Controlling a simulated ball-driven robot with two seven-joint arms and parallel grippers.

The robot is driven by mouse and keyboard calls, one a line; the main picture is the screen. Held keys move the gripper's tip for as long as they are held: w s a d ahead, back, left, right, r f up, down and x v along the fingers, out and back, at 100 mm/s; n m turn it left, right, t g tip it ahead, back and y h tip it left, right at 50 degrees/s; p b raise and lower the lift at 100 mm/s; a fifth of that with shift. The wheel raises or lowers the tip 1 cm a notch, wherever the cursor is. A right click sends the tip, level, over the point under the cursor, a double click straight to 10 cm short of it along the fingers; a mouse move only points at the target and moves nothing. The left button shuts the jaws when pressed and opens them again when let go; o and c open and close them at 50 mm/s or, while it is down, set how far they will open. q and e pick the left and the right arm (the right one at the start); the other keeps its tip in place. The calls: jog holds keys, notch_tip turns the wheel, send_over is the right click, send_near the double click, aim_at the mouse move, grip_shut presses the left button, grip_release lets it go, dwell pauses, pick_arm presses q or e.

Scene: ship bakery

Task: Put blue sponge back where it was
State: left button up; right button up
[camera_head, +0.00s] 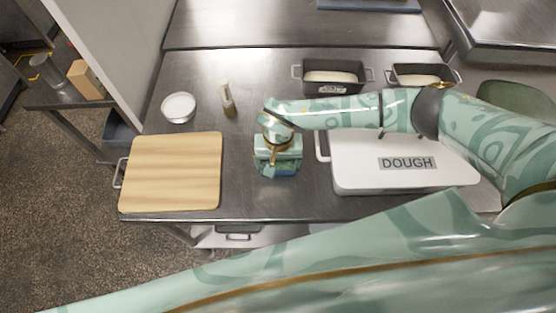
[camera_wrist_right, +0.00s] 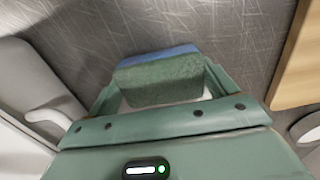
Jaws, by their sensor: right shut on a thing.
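The blue sponge (camera_head: 286,173) is at my right gripper (camera_head: 278,170) over the front middle of the steel table, mostly hidden by the gripper in the head view. In the right wrist view the sponge (camera_wrist_right: 160,78) shows a green face and a blue edge, between the two fingers of my right gripper (camera_wrist_right: 158,88), which is shut on it. I cannot tell whether the sponge touches the table. My left gripper is not in view.
A wooden cutting board (camera_head: 171,172) lies left of the gripper, and a white box marked DOUGH (camera_head: 370,178) is close on its right. A white bowl (camera_head: 178,108), a small brush-like item (camera_head: 228,102) and two loaf pans (camera_head: 333,87) (camera_head: 419,83) stand behind. Bare steel (camera_head: 240,190) separates board and gripper.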

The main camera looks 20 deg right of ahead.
aim_at(278, 162)
jog(key=shift+f, duration=0.2)
jog(key=o, duration=0.7)
notch_tip(278, 162, up, 12)
jog(key=shift+r+p, duration=0.15)
jog(key=shift+p, duration=0.4)
